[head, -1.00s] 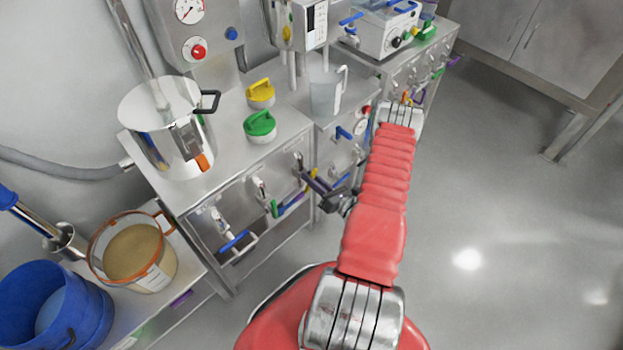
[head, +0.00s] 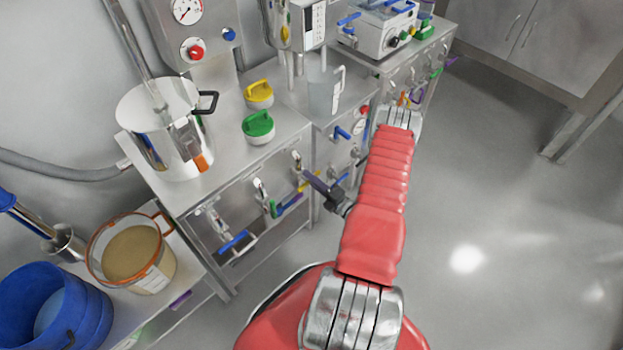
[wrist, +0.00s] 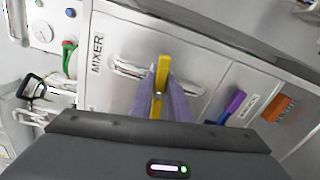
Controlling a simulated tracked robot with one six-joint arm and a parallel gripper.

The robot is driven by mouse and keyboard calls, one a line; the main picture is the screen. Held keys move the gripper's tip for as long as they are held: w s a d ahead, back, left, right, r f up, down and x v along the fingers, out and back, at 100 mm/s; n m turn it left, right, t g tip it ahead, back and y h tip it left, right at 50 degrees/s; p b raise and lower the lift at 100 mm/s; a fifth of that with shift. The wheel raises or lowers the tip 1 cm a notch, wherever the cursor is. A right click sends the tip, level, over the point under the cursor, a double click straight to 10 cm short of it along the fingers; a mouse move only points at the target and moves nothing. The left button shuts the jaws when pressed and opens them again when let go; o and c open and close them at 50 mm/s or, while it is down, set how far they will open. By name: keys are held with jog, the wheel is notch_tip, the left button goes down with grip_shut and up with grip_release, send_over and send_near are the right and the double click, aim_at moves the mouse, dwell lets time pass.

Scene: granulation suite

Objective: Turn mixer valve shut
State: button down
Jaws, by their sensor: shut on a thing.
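The mixer valve's yellow lever handle (wrist: 163,66) sits on a short metal pipe (wrist: 128,69) on a grey panel, beside the printed word MIXER, in the wrist view. My gripper (wrist: 160,92) is shut on this yellow handle, with one purple-grey finger on each side. The handle stands at a steep angle across the pipe. In the head view my gripper (head: 313,181) is at the cabinet front, at the rightmost of its row of valves. There the fingers hide most of the handle; only a bit of yellow shows.
A valve with a green handle (head: 272,208) and one with a blue handle (head: 234,242) are to the left on the same front. A purple handle (wrist: 232,105) and an orange one (wrist: 276,108) are to the right in the wrist view. Open floor (head: 480,220) lies right.

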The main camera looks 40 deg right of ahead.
jog(key=shift+d+f+m, duration=0.15)
jog(key=shift+f+m, duration=0.1)
jog(key=shift+m, duration=0.85)
jog(key=c, duration=1.7)
grip_release()
jog(key=shift+s, duration=0.1)
jog(key=s, duration=1.3)
jog(key=shift+s+d, duration=0.1)
jog(key=shift+s, duration=0.25)
